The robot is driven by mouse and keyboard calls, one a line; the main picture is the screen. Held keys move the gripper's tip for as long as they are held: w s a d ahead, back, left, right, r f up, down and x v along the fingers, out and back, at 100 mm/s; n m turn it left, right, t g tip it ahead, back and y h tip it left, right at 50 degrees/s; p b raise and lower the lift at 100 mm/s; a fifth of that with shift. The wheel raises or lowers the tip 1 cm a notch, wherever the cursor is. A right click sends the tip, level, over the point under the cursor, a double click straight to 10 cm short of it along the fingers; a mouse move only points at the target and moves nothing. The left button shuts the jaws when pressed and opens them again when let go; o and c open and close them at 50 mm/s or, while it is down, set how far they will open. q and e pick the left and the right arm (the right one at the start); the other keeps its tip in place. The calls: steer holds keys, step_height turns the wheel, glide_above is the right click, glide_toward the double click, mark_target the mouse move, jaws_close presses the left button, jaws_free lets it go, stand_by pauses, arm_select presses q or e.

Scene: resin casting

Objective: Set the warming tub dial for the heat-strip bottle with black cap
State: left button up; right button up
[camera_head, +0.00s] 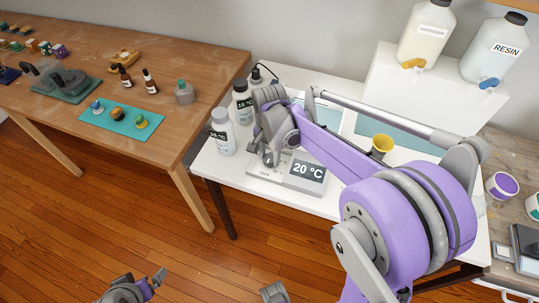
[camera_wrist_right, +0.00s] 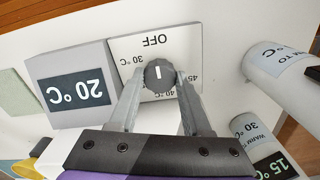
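The warming tub's grey dial (camera_wrist_right: 158,73) sits on a white panel (camera_wrist_right: 128,48) marked OFF, 30, 40 and 45 °C, upside down in the right wrist view. Its white mark points toward OFF. My right gripper (camera_wrist_right: 160,75) has a finger on each side of the dial, apparently closed on it. The display (camera_head: 307,171) reads 20 °C. A dark-capped bottle (camera_head: 243,105) stands behind a grey-capped bottle (camera_head: 222,135), left of the panel. The rear bottle's label (camera_wrist_right: 253,132) appears to say warm to 30 °C. My left gripper (camera_head: 152,284) is low in the head view, its opening unclear.
My right arm covers much of the white table (camera_head: 213,165). A yellow cup (camera_head: 381,144) is right of the display. Resin jugs (camera_head: 495,50) stand on a white riser (camera_head: 385,75). A wooden table (camera_head: 75,50) at left holds a teal mat (camera_head: 105,128) and small bottles.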

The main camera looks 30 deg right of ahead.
jaws_close()
steer(key=n, duration=0.5)
steer(key=shift+n, duration=0.4)
steer(key=n, duration=0.5)
steer(key=shift+n, duration=0.4)
steer(key=o, duration=0.6)
jaws_free()
steer(key=shift+o, duration=0.2)
